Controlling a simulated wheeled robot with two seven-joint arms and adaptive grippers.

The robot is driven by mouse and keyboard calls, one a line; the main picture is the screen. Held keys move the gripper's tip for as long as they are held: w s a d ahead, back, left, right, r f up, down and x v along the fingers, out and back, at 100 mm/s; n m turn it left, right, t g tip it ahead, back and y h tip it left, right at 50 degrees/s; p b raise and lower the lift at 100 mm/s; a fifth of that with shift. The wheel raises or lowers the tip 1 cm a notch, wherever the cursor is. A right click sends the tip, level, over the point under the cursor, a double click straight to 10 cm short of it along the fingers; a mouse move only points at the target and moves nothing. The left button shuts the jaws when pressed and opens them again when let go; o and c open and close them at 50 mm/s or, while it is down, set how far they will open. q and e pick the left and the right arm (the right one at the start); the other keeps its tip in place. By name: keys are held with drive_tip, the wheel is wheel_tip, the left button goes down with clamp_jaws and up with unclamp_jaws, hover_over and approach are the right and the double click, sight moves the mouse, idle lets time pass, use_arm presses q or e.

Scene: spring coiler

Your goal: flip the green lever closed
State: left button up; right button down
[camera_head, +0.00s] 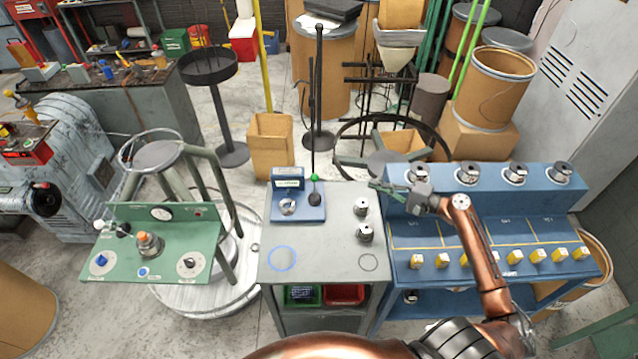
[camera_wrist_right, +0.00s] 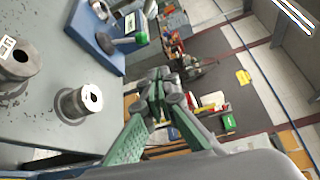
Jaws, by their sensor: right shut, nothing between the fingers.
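A small blue fixture (camera_head: 282,214) sits at the back of the grey table and carries a round metal part. At its right side a short dark lever with a green end (camera_head: 314,178) and a black knob (camera_head: 315,199) shows. In the right wrist view the green end (camera_wrist_right: 142,37) and the black knob (camera_wrist_right: 105,43) show near the top, above the fixture's blue plate. My right gripper (camera_head: 374,184) is to the right of the lever, apart from it, over the table's back right corner. Its green-padded fingers (camera_wrist_right: 152,112) are shut and empty. My left gripper is out of view.
Two metal spools (camera_head: 363,220) stand on the grey table (camera_head: 325,262), right of the fixture. A blue bench (camera_head: 460,240) with yellow-tagged blocks adjoins on the right. A green panel (camera_head: 185,268) stands left. The table's front is clear.

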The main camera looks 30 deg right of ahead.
use_arm(q)
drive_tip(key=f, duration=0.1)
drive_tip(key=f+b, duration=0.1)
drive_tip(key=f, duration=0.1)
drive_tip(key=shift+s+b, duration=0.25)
drive_tip(key=shift+b, duration=0.1)
use_arm(e)
wheel_tip(320, 180, down, 3)
drive_tip(key=shift+w+f, duration=0.15)
drive_tip(key=shift+f, duration=0.05)
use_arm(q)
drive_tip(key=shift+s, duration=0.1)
use_arm(e)
drive_tip(key=shift+a, duration=0.1)
approach(314, 183)
drive_tip(key=w, duration=0.6)
drive_tip(key=w+p, duration=0.1)
drive_tip(key=w, duration=0.2)
drive_tip(key=shift+w+a+r, duration=0.2)
drive_tip(key=shift+w+a, duration=0.15)
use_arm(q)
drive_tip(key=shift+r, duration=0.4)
